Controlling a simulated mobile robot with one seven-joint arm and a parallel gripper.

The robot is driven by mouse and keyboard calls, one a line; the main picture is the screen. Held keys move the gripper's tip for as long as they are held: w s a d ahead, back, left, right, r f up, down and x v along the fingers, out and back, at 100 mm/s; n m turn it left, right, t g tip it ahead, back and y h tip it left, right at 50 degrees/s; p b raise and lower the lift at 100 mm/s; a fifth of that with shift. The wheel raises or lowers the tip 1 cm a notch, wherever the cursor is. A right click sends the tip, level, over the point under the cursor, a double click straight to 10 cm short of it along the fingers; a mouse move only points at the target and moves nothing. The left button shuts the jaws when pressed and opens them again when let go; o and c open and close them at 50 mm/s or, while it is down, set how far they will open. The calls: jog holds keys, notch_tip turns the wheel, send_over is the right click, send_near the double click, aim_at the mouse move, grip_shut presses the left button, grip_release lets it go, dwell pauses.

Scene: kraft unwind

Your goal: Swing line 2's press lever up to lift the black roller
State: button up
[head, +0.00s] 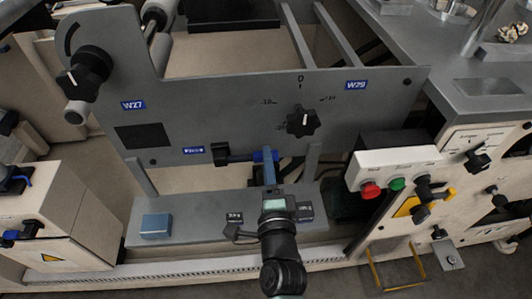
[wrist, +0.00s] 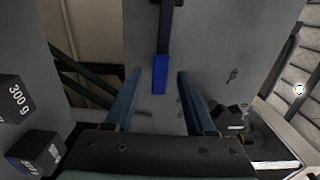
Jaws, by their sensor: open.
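The press lever (head: 240,158) is a black bar lying about level on the grey machine panel, with a black hub at its left end. Its blue tip (wrist: 160,80) points toward my gripper in the wrist view. My gripper (head: 269,163) is at the blue end of the lever in the head view. In the wrist view my gripper (wrist: 160,74) is open, with one finger on each side of the blue tip and a visible gap to both. Whether the tip is deep between the fingers is hard to tell. I cannot pick out the black roller for certain.
A black star knob (head: 303,121) sits on the panel above and right of the lever. A button box (head: 394,168) stands to the right. Small black weights, one marked 300 g (wrist: 15,98), and a blue-grey block (head: 156,224) rest on the ledge below.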

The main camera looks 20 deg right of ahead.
jog(key=shift+x, duration=1.45)
grip_shut()
dwell(0.4)
